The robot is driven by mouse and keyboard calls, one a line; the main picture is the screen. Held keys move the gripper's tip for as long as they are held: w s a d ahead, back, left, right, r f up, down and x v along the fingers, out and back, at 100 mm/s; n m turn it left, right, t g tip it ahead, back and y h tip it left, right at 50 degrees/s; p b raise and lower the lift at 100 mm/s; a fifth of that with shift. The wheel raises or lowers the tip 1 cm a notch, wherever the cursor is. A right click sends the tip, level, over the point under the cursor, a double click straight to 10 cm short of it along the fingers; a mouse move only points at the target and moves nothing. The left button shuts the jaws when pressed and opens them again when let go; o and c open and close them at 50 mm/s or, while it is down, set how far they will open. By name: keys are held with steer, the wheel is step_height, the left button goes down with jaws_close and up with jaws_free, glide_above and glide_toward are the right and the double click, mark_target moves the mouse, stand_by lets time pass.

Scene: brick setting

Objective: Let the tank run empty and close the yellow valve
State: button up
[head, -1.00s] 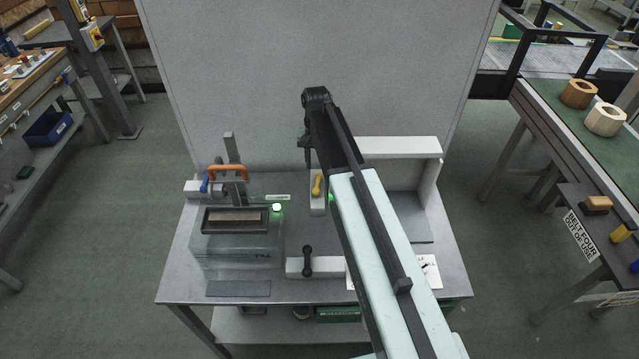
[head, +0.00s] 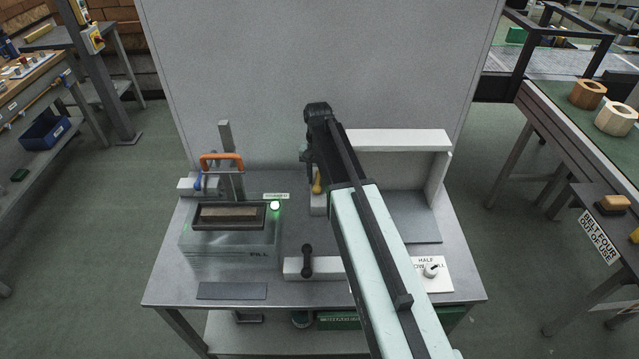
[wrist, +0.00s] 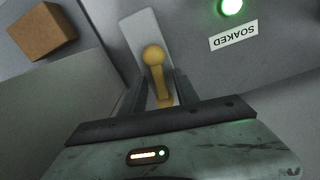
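The yellow valve (head: 316,184) has a round-ended lever on a pale block, right of the tank. In the wrist view the yellow lever (wrist: 155,65) lies between the two fingers of my gripper (wrist: 160,82), which is open with a gap on each side. In the head view my gripper (head: 309,170) is over the valve and hides part of it. The tank (head: 232,245) is a clear box at the table's left with a brown block (head: 228,212) at its top. I cannot tell its water level. A green lamp (head: 275,206) beside it is lit; its label (wrist: 233,35) reads SOAKED.
A black lever (head: 306,260) stands on a white block near the front. An orange handle (head: 221,158) and a blue lever (head: 197,182) are behind the tank. A white knob (head: 431,270) is at the right. A white-walled bay (head: 398,140) stands at the back right.

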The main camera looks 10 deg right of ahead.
steer(key=shift+r, duration=0.1)
jaws_close()
steer(key=m, duration=0.3)
steer(key=shift+m, duration=0.4)
steer(key=m, duration=0.4)
steer(key=shift+m, duration=0.3)
steer(key=m, duration=0.4)
steer(key=shift+m, duration=1.8)
